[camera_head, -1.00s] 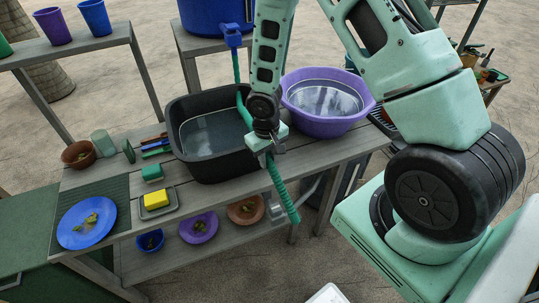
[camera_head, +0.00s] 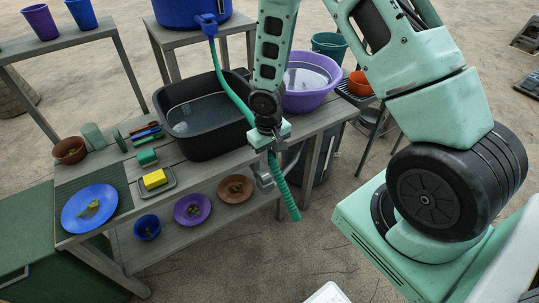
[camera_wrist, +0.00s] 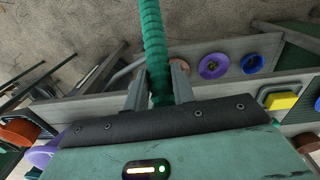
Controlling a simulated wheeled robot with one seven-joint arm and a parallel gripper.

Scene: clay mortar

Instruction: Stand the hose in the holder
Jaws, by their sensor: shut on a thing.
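The green ribbed hose (camera_head: 285,192) hangs from the blue tap (camera_head: 207,24), runs past the black basin's rim and through my gripper (camera_head: 269,150). Its free end points down and slightly right, in the air in front of the table. My gripper is shut on the hose. In the wrist view the hose (camera_wrist: 154,45) passes between the two fingers (camera_wrist: 158,88) and extends away from them. A grey bracket (camera_head: 265,181), perhaps the holder, shows at the table's front edge, just left of the hose. My gripper partly hides it, and I cannot tell whether they touch.
The black basin (camera_head: 168,112) and purple tub (camera_head: 334,83) stand on the table behind my gripper. A yellow sponge (camera_head: 154,179) and blue plate (camera_head: 74,214) lie left. Bowls (camera_head: 193,209) sit on the lower shelf.

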